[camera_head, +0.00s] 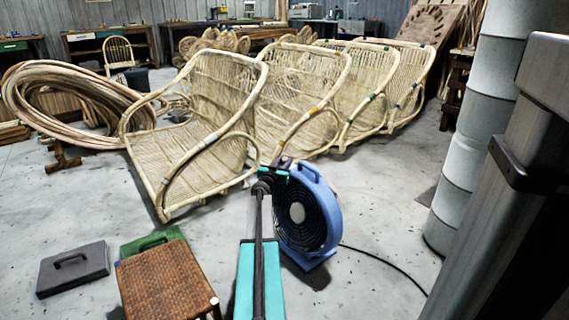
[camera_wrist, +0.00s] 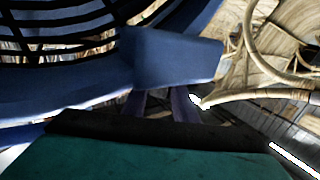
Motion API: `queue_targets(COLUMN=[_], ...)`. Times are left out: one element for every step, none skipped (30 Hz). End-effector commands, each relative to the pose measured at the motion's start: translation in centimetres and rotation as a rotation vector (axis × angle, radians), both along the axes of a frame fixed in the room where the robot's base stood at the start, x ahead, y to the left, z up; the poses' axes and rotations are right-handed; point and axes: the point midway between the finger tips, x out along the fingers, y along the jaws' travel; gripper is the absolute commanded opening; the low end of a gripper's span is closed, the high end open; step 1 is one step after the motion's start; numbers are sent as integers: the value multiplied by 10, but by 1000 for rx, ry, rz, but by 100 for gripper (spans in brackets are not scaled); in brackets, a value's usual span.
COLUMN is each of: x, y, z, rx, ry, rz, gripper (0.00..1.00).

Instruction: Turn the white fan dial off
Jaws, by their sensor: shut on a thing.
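The fan (camera_head: 318,207) is blue, not white, with a dark round grille, and stands upright on the floor in the head view. My gripper (camera_head: 284,163) is at the upper left of its frame. In the wrist view, my gripper's dark fingers (camera_wrist: 163,106) are close together and reach under a blue block of the fan (camera_wrist: 172,58). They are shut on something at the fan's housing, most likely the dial. The dial itself is hidden behind the block and the fingers, so its setting cannot be seen.
Several rattan chair frames (camera_head: 215,85) lean in a row behind the fan. A woven stool (camera_head: 168,283), a green case (camera_head: 150,243) and a grey case (camera_head: 73,268) are at the lower left. A black cable (camera_head: 385,263) runs right from the fan over clear floor.

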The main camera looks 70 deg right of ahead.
Motion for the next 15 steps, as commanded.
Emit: queue_targets(x=[-1,-1,-1,-1,-1,-1,-1,-1,-1,-1,-1,-1,-1,-1,-1], y=[0,0,0,0,0,0,0,0,0,0,0,0,0,0,0], z=[0,0,0,0,0,0,0,-1,-1,-1,-1,-1,-1,-1,0], rx=[0,0,0,0,0,0,0,0,0,0,0,0,1,1,1], ry=[1,1,1,1,1,1,1,1,1,0,0,0,0,0,0], rz=[-3,-3,-3,-3,-3,-3,-3,-3,-3,-3,-3,-3,-3,-4,-5], gripper=[27,32,39,44,44,44,44,44,44,44,44,44,44,44,44])
